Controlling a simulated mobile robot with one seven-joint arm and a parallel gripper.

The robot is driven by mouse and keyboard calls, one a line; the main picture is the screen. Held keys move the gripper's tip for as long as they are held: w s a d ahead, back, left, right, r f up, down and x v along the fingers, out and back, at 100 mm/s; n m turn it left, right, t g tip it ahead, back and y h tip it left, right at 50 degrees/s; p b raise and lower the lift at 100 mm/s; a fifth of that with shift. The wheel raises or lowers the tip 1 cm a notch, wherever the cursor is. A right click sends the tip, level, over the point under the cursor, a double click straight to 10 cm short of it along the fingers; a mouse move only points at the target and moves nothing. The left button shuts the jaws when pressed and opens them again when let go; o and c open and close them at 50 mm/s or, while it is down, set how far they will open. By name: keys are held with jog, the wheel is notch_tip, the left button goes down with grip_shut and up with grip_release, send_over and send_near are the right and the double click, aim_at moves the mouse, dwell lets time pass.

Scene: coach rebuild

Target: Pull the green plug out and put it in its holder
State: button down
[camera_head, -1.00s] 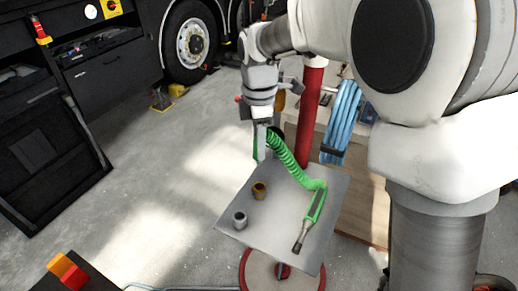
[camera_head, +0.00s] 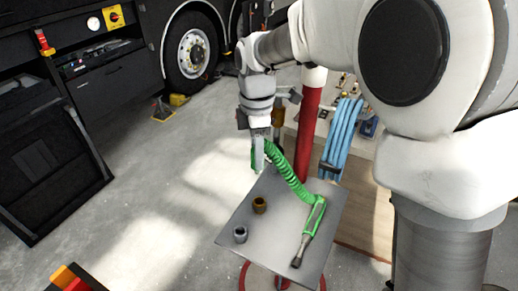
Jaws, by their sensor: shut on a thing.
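My gripper (camera_head: 259,160) points down at the far left corner of a grey tray, shut on a green thing, most likely the green plug (camera_head: 253,159). The fingers hide much of it. A green coiled cord (camera_head: 287,173) runs from beside the fingers down to the right. It meets a green-framed tool (camera_head: 314,219) with a dark tip, which lies on the tray (camera_head: 275,243). A brown cup-like piece (camera_head: 260,204) and a grey one (camera_head: 240,234) stand on the tray's left side. I cannot tell which thing is the plug's holder.
A red post (camera_head: 309,130) rises behind the tray, close to my gripper. Blue coiled hose (camera_head: 341,134) hangs to its right. A dark cabinet (camera_head: 110,75) and a vehicle wheel (camera_head: 192,54) stand at the back left.

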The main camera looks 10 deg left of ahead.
jog(key=s+a+f+b, duration=0.3)
jog(key=s+f+b, duration=0.2)
jog(key=s+f, duration=0.4)
jog(key=shift+f, duration=1)
jog(key=shift+s+f+b, duration=0.1)
jog(key=shift+f+b, duration=1.1)
jog(key=shift+f, duration=0.35)
jog(key=shift+c, duration=2.1)
grip_release()
